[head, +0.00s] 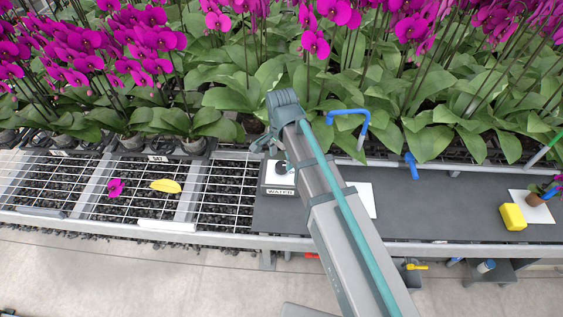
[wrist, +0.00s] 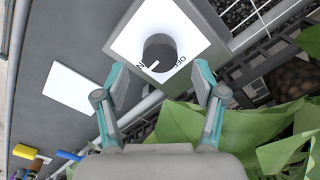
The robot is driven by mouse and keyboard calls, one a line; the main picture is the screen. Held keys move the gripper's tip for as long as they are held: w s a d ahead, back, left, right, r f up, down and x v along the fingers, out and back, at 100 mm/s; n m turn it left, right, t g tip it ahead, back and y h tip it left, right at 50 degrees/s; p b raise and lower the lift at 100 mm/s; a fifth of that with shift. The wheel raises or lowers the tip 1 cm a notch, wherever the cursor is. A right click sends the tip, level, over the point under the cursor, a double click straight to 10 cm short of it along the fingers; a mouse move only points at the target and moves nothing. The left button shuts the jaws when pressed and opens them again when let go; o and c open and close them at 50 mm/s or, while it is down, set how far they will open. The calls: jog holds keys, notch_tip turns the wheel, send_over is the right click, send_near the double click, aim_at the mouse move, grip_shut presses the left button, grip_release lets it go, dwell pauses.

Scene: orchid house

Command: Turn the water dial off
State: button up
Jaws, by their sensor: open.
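The water dial is a dark round knob (wrist: 160,52) on a white square plate (wrist: 185,22). My gripper (wrist: 160,80) is open and empty. Its fingers are spread to either side of the knob's near side; I cannot tell if they touch anything.
Orchid leaves (wrist: 240,128) crowd close to my gripper. A yellow leaf (head: 166,186) lies on the mesh at left.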

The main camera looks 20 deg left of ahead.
aim_at(281, 165)
jog(key=shift+f+p, duration=0.3)
jog(key=shift+f, duration=1.6)
jog(key=c, duration=1.2)
